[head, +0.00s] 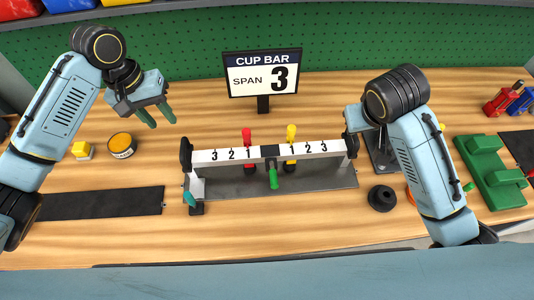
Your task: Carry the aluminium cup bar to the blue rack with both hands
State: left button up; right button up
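The aluminium cup bar (228,155) is a long pale bar marked 3 2 1 and 1 2 3 on either side of a dark middle block. It lies level above a grey base plate (232,189), with dark round pieces at both ends and a green handle (273,178) below its middle. My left gripper (156,115) has two green fingers spread apart, empty, above the table to the upper left of the bar. My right gripper (353,121) is close to the bar's right end; its fingers are hidden. I cannot make out a blue rack for certain.
A sign (262,75) reading CUP BAR SPAN 3 stands behind the bar. A yellow tin (122,145) and a black mat (100,204) lie left. A green fixture (489,172) and a black knob (382,198) are right. The front strip of wood is clear.

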aim_at(355, 136)
pick_arm(q)
jog(key=f, duration=0.4)
jog(key=d+f, duration=0.1)
jog(key=f, duration=0.3)
jog(key=d+f, duration=0.1)
jog(key=f, duration=0.3)
jog(key=shift+w+d+f, duration=0.1)
jog(key=shift+d, duration=0.15)
pick_arm(e)
jog(key=x, duration=1.2)
jog(key=shift+f, duration=0.1)
pick_arm(q)
grip_shut()
pick_arm(e)
grip_shut()
pick_arm(q)
jog(key=shift+w, duration=0.1)
pick_arm(e)
jog(key=shift+w, duration=0.1)
